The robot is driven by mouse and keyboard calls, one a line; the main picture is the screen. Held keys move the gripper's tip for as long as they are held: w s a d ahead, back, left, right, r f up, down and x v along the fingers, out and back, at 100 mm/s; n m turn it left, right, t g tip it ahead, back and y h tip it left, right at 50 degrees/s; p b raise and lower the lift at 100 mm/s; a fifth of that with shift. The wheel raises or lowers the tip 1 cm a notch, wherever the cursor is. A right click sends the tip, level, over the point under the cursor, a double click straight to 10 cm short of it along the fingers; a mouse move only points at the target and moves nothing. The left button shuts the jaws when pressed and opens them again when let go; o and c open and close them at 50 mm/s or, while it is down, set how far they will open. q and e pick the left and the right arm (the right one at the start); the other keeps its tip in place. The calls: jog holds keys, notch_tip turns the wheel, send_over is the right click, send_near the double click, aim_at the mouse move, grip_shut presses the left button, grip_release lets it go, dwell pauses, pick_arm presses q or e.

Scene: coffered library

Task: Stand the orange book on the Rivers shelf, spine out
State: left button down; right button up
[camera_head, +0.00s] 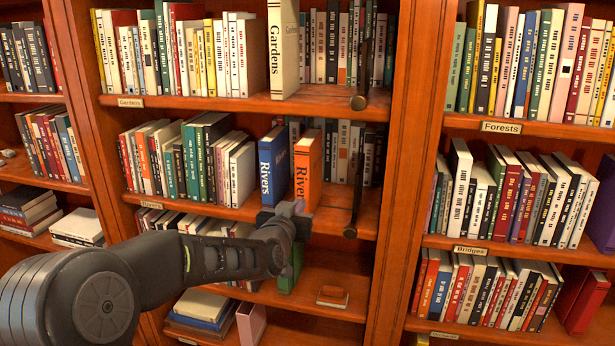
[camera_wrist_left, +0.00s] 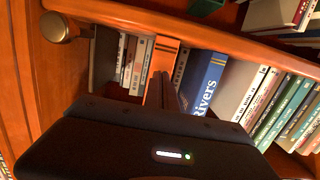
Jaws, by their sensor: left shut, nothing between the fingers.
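The orange book (camera_head: 308,168) stands upright on the Rivers shelf (camera_head: 335,215), its spine with the word "Rivers" facing out. A blue "Rivers" book (camera_head: 273,165) stands just to its left. My left gripper (camera_head: 290,209) is shut and empty, in front of the lower ends of these two books and hiding the bottom of the orange spine. In the left wrist view the shut fingers (camera_wrist_left: 161,90) lie in front of the orange book (camera_wrist_left: 166,52), with the blue book (camera_wrist_left: 203,82) beside it. I cannot tell whether the fingers touch a book. My right gripper is not in view.
A Rivers label (camera_head: 151,204) marks the shelf edge. A row of books (camera_head: 180,160) fills its left part; more books stand behind. A dark rod with round knobs (camera_head: 358,103) runs near the right side. Bare shelf shows right of the orange book. A tall Gardens book (camera_head: 283,50) stands above.

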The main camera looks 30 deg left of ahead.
pick_arm(q)
jog(key=shift+w+a, duration=0.1)
jog(key=shift+w, duration=0.25)
jog(key=shift+x, duration=1.15)
jog(key=shift+r, duration=0.15)
jog(key=b+v, duration=0.1)
jog(key=v, duration=0.1)
jog(key=b+v, duration=0.1)
jog(key=v, duration=0.1)
jog(key=b+v, duration=0.1)
jog(key=shift+s+f, duration=0.4)
jog(key=shift+s, duration=0.05)
jog(key=shift+s, duration=0.1)
